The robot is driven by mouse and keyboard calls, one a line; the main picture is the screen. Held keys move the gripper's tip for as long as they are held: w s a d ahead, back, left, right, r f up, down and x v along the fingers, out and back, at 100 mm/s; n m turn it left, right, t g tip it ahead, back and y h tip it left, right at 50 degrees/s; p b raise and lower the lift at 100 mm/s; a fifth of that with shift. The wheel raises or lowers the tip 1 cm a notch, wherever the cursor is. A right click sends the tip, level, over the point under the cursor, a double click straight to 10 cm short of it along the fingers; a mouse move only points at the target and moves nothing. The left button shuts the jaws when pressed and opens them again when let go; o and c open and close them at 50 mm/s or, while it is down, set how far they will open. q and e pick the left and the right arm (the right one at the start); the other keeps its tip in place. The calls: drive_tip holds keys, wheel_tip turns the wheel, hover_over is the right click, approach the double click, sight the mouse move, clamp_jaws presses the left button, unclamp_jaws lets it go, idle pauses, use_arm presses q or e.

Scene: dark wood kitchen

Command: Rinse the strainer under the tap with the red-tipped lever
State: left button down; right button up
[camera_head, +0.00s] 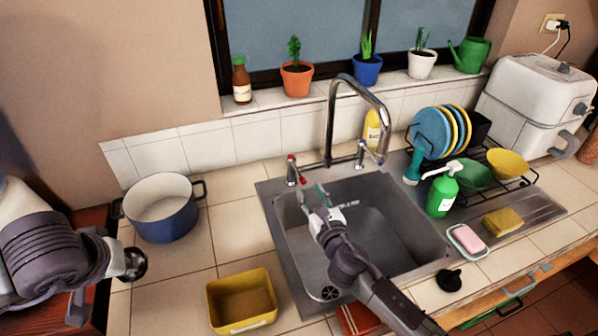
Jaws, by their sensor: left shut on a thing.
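The chrome tap (333,115) arches over the steel sink (290,225); no water shows at its spout. The red-tipped lever (291,172) stands left of the tap, and a second lever (361,152) stands on its right. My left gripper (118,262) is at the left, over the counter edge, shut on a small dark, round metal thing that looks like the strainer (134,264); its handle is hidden. My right gripper (315,199) reaches over the sink, just in front of the red-tipped lever. Its fingers look apart and empty; I cannot tell whether they touch the lever.
A blue pot (163,225) and a yellow tub (241,307) stand left of the sink. A green soap bottle (441,193), a soap dish (467,243), a sponge (503,222) and a dish rack (515,187) are on the right. A black plug (450,281) lies on the front counter.

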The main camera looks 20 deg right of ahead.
sight(299, 173)
drive_tip(key=w, duration=0.8)
drive_tip(key=shift+w+a+f, duration=0.1)
drive_tip(key=shift+w+a, duration=0.05)
drive_tip(key=shift+w, duration=0.2)
clamp_jaws()
